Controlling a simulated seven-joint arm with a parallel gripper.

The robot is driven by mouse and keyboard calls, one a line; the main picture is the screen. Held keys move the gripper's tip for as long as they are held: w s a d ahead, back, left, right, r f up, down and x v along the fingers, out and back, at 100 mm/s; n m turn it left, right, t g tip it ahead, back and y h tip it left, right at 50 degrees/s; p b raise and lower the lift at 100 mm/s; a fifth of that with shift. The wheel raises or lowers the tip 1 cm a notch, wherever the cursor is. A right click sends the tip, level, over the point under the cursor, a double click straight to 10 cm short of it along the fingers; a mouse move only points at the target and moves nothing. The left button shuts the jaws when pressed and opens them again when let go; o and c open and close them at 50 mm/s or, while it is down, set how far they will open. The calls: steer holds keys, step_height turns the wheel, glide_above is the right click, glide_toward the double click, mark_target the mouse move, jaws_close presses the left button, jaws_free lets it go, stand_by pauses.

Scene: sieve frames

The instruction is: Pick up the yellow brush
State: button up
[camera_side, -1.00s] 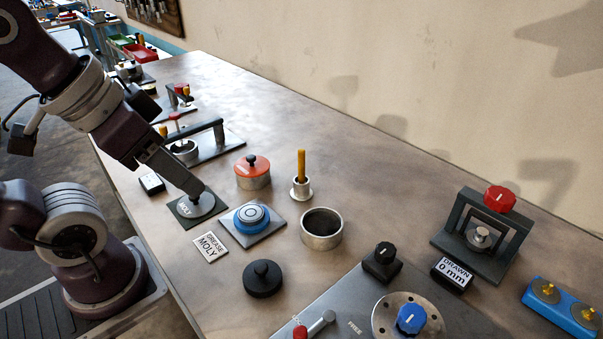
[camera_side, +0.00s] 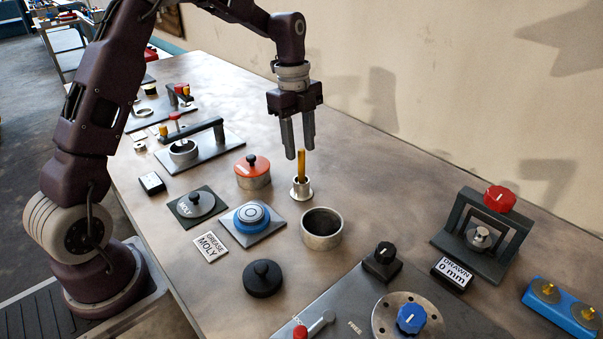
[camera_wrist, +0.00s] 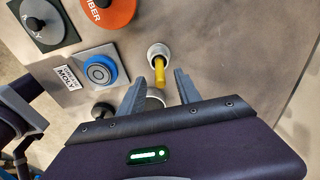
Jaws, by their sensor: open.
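The yellow brush (camera_side: 301,165) stands upright in a small metal holder (camera_side: 301,190) on the bench. In the wrist view the brush (camera_wrist: 160,72) shows between and just beyond the fingertips, leaning out of its round holder (camera_wrist: 159,52). My gripper (camera_side: 298,152) points down with its two fingers apart and empty. Its fingertips are at about the height of the brush's top in the side view. In the wrist view my gripper (camera_wrist: 160,78) has one finger on each side of the brush, with no contact visible.
An orange-lidded tin (camera_side: 252,172) stands left of the holder. An open metal cup (camera_side: 321,230) stands in front of it, and a blue round piece on a plate (camera_side: 252,218) lies front left. A black-knobbed lid (camera_side: 262,279) lies nearer. Bench to the holder's right is clear.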

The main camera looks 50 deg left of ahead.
mark_target(304, 177)
steer(key=f, duration=0.2)
steer(key=d+f, duration=0.1)
steer(key=f, duration=0.2)
jaws_close()
step_height(304, 177, up, 10)
steer(key=shift+r, duration=0.1)
